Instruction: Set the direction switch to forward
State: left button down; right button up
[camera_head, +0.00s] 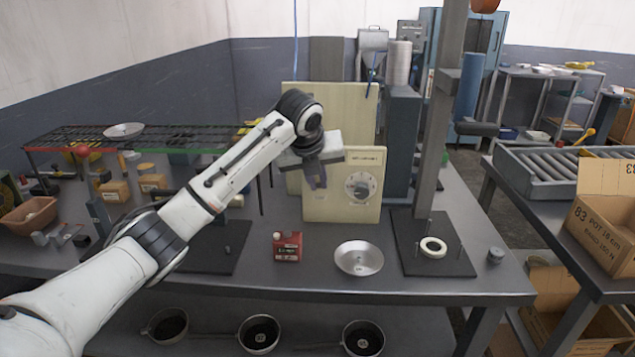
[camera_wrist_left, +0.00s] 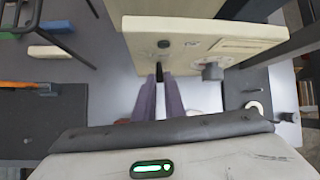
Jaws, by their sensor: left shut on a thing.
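A cream control panel (camera_head: 340,205) stands upright on the workbench, with a round dial and knob (camera_head: 360,187) on its right half. In the left wrist view the panel (camera_wrist_left: 190,25) shows from above, with the knob (camera_wrist_left: 212,71) sticking out of its front. My left gripper (camera_head: 318,181) is at the left half of the panel front and covers that part in the head view. In the left wrist view its two purple-grey fingers (camera_wrist_left: 160,98) are shut on the dark lever of the direction switch (camera_wrist_left: 159,72). The lever's exact position and its markings cannot be read. My right gripper is not in view.
A dark post (camera_head: 440,130) on a plate rises to the right. Cartons (camera_head: 610,225) and a roller conveyor (camera_head: 545,170) are further right. Pans (camera_head: 259,334) sit below.

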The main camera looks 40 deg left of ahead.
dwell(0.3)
pick_arm(q)
jog(key=c, duration=1.8)
grip_release()
jog(key=shift+c, duration=0.2)
jog(key=shift+r, duration=0.1)
jog(key=v, duration=1)
jog(key=shift+b, duration=0.3)
jog(key=shift+r, duration=0.1)
